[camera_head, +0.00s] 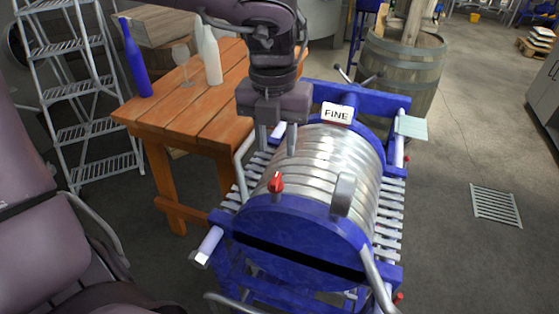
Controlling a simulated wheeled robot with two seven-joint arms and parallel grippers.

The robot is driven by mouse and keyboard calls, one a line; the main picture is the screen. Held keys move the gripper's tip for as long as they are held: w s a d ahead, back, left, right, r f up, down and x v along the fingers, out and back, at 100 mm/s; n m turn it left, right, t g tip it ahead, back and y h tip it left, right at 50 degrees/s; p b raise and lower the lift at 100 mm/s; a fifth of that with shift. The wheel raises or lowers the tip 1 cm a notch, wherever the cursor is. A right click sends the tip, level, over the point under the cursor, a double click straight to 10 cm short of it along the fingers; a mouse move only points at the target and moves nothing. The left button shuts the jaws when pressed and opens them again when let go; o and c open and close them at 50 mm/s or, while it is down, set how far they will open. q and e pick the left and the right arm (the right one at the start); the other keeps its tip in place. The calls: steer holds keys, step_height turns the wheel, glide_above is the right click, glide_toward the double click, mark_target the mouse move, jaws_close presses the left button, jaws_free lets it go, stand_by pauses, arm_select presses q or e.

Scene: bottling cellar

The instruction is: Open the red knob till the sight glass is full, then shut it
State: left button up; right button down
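The red knob (276,182) stands on the near left of a drum-shaped press (335,165), which has a banded silver body and blue end plates. My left gripper (277,139) hangs beyond the knob and above it in the picture. A grey upright piece (343,195) stands on the drum to the right of the knob. I cannot tell whether it is the sight glass, and no liquid level shows. My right gripper is out of view.
A "FINE" sign (337,113) tops the press. A barrel (402,70) stands behind. Floor is free at right.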

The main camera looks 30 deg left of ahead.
mark_target(275, 178)
arm_select(q)
steer(key=shift+s+f, duration=0.15)
steer(key=shift+s, duration=0.15)
steer(key=shift+f+y, duration=0.3)
steer(key=shift+f, duration=0.05)
step_height(275, 178, down, 7)
steer(key=shift+r+p, duration=0.1)
steer(key=shift+p, duration=0.75)
jaws_close()
